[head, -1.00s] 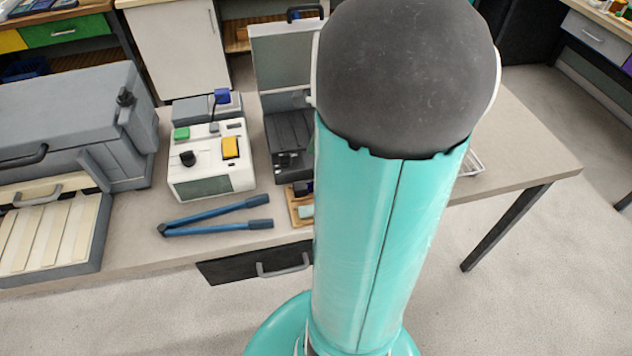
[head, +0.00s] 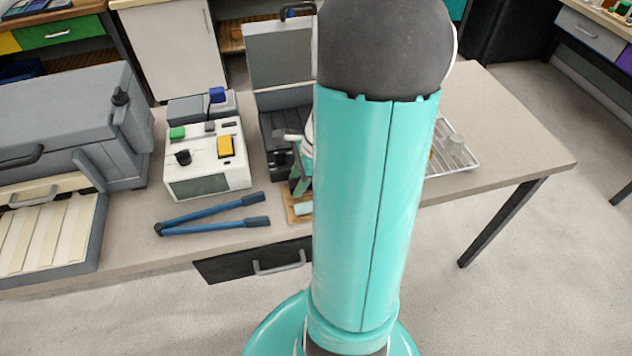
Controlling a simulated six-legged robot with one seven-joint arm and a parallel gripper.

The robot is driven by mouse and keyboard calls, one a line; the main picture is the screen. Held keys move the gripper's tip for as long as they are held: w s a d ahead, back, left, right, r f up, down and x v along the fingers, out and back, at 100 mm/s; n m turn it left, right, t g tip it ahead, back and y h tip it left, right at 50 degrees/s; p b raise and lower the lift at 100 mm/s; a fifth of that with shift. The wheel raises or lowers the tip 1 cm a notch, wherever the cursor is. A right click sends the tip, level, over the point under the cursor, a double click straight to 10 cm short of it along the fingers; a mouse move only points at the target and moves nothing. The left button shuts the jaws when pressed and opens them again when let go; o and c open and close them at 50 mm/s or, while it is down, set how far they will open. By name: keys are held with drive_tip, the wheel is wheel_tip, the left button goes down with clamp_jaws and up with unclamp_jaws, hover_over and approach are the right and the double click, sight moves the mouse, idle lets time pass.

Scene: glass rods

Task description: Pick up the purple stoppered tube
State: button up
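I cannot make out the purple stoppered tube; my arm hides much of the middle of the bench. A small wooden tray (head: 292,207) shows at the left edge of my arm, with a pale green piece (head: 302,209) on it. Part of my gripper (head: 298,175) shows just above this tray, beside my arm, in front of the open black case. Its fingertips are small and partly hidden, so I cannot see whether it is open or holds anything.
Left of the tray are blue-handled pliers (head: 212,217), a white device with coloured knobs (head: 207,160) and a large grey case (head: 60,115). The open black case (head: 283,60) stands behind. A wire rack (head: 463,158) with a glass piece lies right of my arm; the bench's right end is clear.

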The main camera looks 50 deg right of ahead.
drive_tip(key=c, duration=0.8)
drive_tip(key=shift+o, duration=0.2)
drive_tip(key=shift+r, duration=0.15)
